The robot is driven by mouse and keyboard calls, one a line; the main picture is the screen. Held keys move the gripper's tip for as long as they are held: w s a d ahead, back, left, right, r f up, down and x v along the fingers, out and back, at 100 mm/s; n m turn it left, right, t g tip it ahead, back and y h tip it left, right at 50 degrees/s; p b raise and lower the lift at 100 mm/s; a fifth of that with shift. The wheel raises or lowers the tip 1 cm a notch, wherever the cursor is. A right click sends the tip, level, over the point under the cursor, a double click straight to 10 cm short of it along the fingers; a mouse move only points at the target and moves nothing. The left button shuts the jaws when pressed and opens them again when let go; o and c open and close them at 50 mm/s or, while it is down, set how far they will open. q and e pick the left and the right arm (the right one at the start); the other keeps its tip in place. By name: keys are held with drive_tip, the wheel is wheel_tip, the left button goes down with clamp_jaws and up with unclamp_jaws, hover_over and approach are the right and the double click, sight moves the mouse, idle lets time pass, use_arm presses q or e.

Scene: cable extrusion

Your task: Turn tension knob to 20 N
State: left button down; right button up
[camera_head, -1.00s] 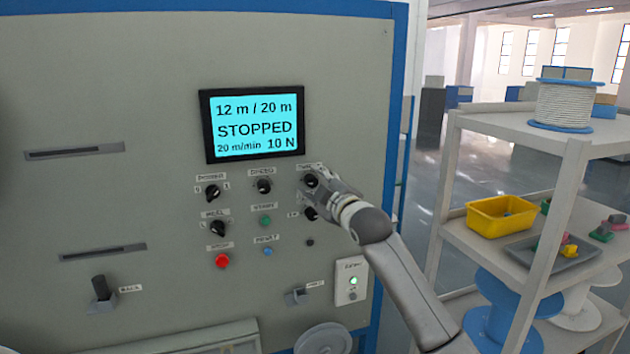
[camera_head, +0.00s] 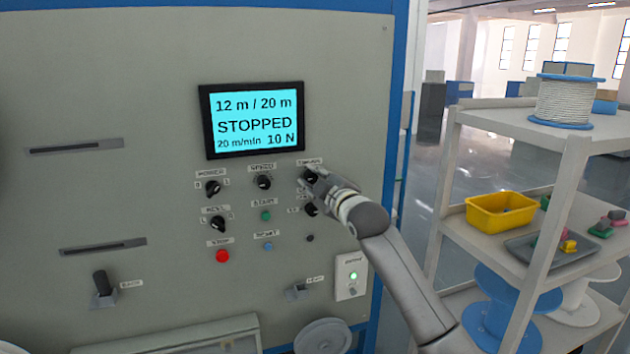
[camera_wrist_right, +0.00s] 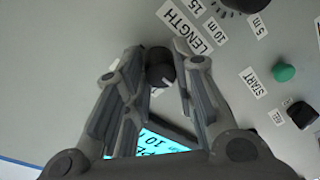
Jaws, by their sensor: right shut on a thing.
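The black tension knob (camera_head: 311,174) is at the top right of the control rows, under a label that is partly hard to read. My right gripper (camera_head: 319,181) is at the knob, its fingers shut on it. In the right wrist view the dark knob (camera_wrist_right: 160,72) sits between the two fingers of the right gripper (camera_wrist_right: 165,80). The display (camera_head: 255,120) above reads 12 m / 20 m, STOPPED, 20 m/min and 10 N. My left gripper is not in view.
The speed knob (camera_head: 263,182), a dark knob (camera_head: 311,209) below the tension knob, and the green start button (camera_head: 265,216) are close by. The red stop button (camera_head: 222,256) is lower left. A shelf (camera_head: 520,130) with a yellow bin (camera_head: 500,212) stands to the right.

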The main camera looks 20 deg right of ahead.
drive_tip(key=shift+m, duration=0.4)
drive_tip(key=m, duration=0.5)
drive_tip(key=shift+f+m+t, duration=0.15)
drive_tip(key=shift+m+t, duration=0.15)
drive_tip(key=shift+m, duration=0.1)
drive_tip(key=m+h, duration=0.1)
drive_tip(key=m, duration=0.4)
drive_tip(key=shift+m+t+p, duration=0.3)
drive_tip(key=shift+p, duration=0.1)
drive_tip(key=o, duration=1)
drive_tip(key=shift+o, duration=0.2)
drive_tip(key=s+d+f, duration=0.1)
drive_tip(key=s, duration=1.1)
